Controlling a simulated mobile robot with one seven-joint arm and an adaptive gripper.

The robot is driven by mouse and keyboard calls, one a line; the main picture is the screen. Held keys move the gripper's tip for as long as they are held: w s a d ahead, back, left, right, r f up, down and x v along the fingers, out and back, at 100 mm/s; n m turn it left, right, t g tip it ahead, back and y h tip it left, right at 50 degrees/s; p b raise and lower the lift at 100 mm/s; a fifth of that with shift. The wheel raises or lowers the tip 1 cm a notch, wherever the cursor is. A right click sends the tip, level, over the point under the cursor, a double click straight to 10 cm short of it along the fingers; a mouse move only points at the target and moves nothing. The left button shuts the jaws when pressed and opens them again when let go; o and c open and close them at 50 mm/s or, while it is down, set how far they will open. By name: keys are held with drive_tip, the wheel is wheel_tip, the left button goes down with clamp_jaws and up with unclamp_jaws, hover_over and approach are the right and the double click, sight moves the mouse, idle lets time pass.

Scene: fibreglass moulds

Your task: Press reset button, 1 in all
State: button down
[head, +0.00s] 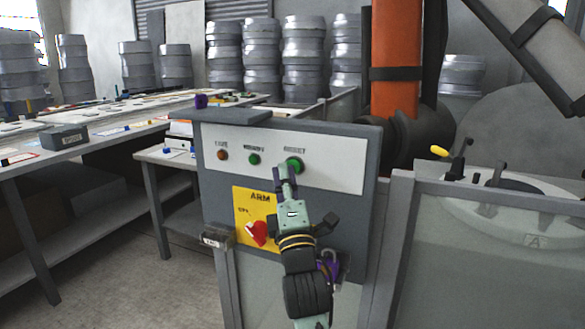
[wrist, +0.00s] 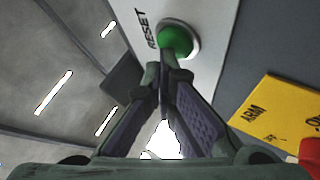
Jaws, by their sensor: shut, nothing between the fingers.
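The reset button (head: 294,165) is a round green button in a pale ring on the white strip of a grey control panel (head: 212,185). It sits right of two smaller lamps, under a label. In the wrist view the green reset button (wrist: 175,40) is beside the word RESET. My gripper (head: 287,181) is shut and empty, its fingertips just below the button in the head view. In the wrist view the fingertips (wrist: 168,80) point at the button's lower edge and overlap it in the picture. I cannot tell whether they touch it.
A red lamp (head: 222,155) and a small green lamp (head: 254,159) are on the same strip. A yellow plate (head: 243,205) with a red knob (head: 257,234) is below. An orange post (head: 395,60) stands behind right. Worktables (head: 100,150) are at the left.

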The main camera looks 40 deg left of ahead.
drive_tip(key=shift+s+d, duration=0.15)
drive_tip(key=shift+s, duration=0.4)
drive_tip(key=shift+s+d, duration=0.2)
drive_tip(key=shift+s, duration=0.6)
drive_tip(key=shift+s+d, duration=0.2)
drive_tip(key=shift+s, duration=0.65)
drive_tip(key=shift+s+d, duration=0.2)
drive_tip(key=shift+s, duration=0.6)
